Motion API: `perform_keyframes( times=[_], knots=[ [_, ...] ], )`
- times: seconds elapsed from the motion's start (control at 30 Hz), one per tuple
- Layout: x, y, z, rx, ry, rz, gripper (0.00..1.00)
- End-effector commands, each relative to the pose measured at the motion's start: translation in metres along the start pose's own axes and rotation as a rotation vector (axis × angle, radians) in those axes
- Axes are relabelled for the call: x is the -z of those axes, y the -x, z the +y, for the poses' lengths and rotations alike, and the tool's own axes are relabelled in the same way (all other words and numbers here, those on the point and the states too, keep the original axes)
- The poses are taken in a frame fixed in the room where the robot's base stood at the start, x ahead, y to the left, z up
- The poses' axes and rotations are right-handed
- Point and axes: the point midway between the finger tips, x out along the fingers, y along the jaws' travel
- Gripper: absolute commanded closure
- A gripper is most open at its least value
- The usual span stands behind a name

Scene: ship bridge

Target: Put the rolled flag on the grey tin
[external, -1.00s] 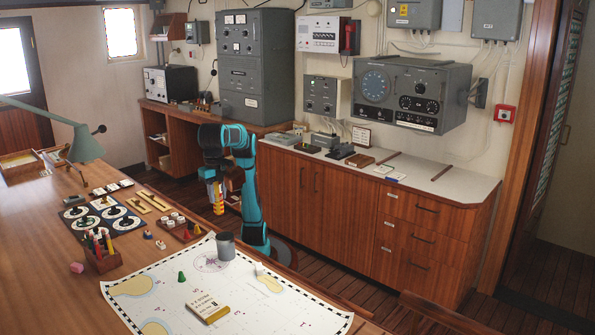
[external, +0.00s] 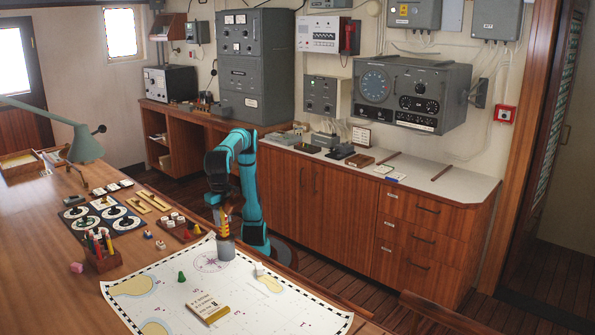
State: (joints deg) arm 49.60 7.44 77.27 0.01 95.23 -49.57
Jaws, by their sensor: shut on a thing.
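The rolled flag (external: 225,222), a small yellow and orange roll, is upright in my gripper (external: 223,208). My gripper points down and is shut on the flag. The grey tin (external: 226,251) stands on the white chart, close to the compass rose. The flag is directly above the tin in the picture, and its lower end meets the tin's top edge. I cannot tell whether the flag touches the tin or is still slightly above it. My gripper hides the flag's upper part.
The chart (external: 165,275) also bears a green cone (external: 181,276), a yellow book (external: 208,313) and a small white piece (external: 259,269). A pen holder (external: 103,261) and a wooden tray (external: 181,234) of small pieces stand to the left. The chart has clear room around the tin.

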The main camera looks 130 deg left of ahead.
Motion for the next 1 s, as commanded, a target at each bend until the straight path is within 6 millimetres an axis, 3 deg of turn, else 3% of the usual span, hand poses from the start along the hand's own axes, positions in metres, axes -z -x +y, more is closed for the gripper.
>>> perform_keyframes(
  times=[0.33, 0.37, 0.43, 0.47, 0.77, 1.0],
  knots=[
    [0.000, -0.002, 0.000, 0.000, 0.000, 0.000, 0.90],
    [0.000, -0.002, 0.000, -0.001, 0.000, 0.000, 0.61],
    [0.000, -0.002, 0.000, -0.001, 0.000, 0.000, 0.47],
    [0.000, -0.002, 0.000, 0.000, 0.000, 0.000, 0.45],
    [0.000, -0.001, 0.000, -0.001, 0.000, 0.001, 0.45],
    [0.000, 0.026, 0.000, -0.002, 0.000, 0.002, 0.45]
  ],
)
